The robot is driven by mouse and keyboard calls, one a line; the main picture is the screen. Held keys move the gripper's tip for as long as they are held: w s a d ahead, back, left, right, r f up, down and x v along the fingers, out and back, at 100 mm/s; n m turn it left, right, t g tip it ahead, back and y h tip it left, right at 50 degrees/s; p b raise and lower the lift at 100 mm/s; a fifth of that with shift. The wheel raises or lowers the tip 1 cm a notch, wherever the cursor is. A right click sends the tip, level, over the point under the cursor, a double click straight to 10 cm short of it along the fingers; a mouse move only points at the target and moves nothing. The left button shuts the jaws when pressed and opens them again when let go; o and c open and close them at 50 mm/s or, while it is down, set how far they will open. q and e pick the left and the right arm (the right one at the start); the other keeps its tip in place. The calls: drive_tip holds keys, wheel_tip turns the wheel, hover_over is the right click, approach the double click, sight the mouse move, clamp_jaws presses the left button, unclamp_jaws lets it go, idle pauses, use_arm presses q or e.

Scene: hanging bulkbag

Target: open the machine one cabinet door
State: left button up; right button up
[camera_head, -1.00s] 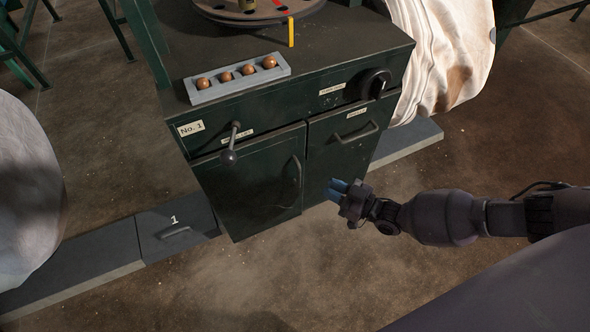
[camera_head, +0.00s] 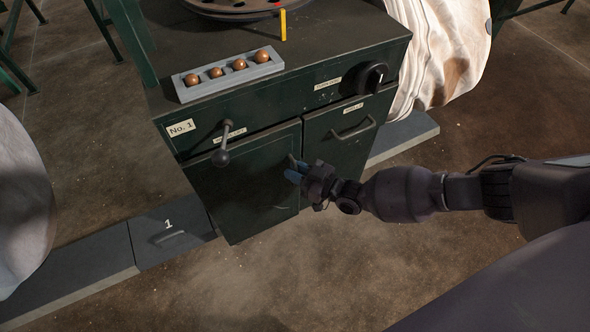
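The dark green machine cabinet labelled No. 1 stands in the middle, with its left cabinet door (camera_head: 238,188) closed. The door's curved handle sits near its right edge and is mostly hidden by my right gripper (camera_head: 294,172). My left gripper is not in view.
A lever with a ball knob (camera_head: 221,158) juts out above the door. A drawer with a handle (camera_head: 352,131) and a black knob (camera_head: 372,77) are to the right. A tray (camera_head: 229,77) of copper balls lies on top. A low box marked 1 (camera_head: 170,238) sits on the floor left.

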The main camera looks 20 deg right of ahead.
clamp_jaws()
drive_tip(key=shift+s, duration=0.15)
